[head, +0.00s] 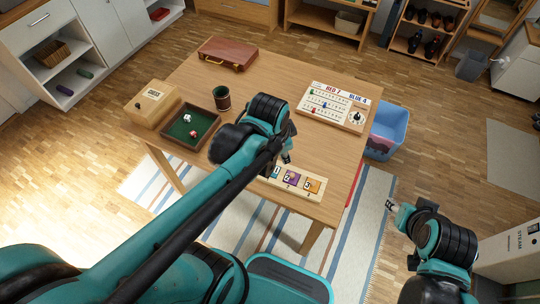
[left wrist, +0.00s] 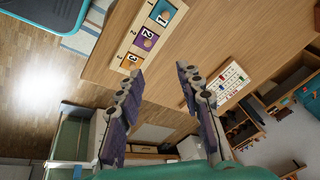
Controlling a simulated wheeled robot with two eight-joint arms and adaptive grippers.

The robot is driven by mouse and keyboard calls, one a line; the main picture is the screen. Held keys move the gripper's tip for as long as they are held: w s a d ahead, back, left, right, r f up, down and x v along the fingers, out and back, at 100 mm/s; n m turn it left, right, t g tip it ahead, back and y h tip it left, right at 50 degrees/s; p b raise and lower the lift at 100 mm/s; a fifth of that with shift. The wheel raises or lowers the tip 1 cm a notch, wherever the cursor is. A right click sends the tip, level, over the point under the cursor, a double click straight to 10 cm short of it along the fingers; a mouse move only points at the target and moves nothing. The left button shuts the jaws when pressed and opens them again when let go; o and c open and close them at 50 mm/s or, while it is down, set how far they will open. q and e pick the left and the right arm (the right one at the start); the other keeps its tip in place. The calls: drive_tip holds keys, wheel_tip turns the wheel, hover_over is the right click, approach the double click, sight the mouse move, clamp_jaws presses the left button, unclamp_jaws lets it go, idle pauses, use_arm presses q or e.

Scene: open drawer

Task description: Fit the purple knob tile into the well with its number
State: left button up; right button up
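The purple knob tile (head: 291,177) is on the pale wooden tile board (head: 318,195) near the table's front edge, between a blue tile (head: 276,172) and an orange tile (head: 312,185). In the left wrist view the purple tile (left wrist: 147,36) shows a 2 and a round knob; whether it is fully seated is too small to tell. My left gripper (left wrist: 160,70) is open and empty, its fingers spread apart from the tiles. In the head view it (head: 286,156) is just behind the board, partly hidden by my arm. My right gripper (head: 391,206) is off the table at right.
The table (head: 190,75) also holds a scoreboard (head: 333,105), a brown case (head: 228,52), a dark cup (head: 221,97), a green dice tray (head: 208,118) and a wooden box (head: 150,102). A blue bin (head: 390,122) stands beyond the right edge. The table's middle is fairly clear.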

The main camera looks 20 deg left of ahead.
use_arm(q)
drive_tip(key=s+a+r+n+t, duration=0.2)
drive_tip(key=s+n, duration=0.3)
drive_tip(key=n, duration=0.3)
drive_tip(key=shift+r+t, duration=0.3)
drive_tip(key=shift+t, duration=0.4)
